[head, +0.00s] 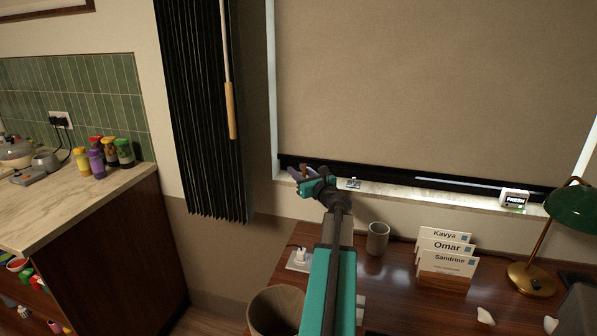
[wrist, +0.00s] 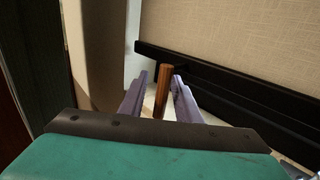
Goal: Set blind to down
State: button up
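The beige blind (head: 430,80) covers almost the whole window in the head view. Its black bottom bar (head: 410,180) sits low, just above the pale sill; the wrist view shows the bar (wrist: 225,95) and fabric (wrist: 220,28) close up. My gripper (head: 303,174) is at the blind's lower left corner. In the wrist view my gripper (wrist: 160,79) has its purple fingers apart, with a brown wooden peg-like handle (wrist: 162,92) between them. A gap shows on the right of the handle and a smaller one on the left. What the handle hangs from is unclear.
A dark pleated curtain (head: 205,110) with a wooden-handled wand (head: 231,110) hangs at left. Below the sill, the desk (head: 385,285) holds a cup (head: 378,238), name cards (head: 446,262) and a green lamp (head: 574,208). A small display (head: 514,198) stands on the sill.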

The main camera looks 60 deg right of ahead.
jog(key=b+v, duration=0.1)
jog(key=v, duration=1.2)
jog(key=shift+a, duration=0.15)
dwell(0.5)
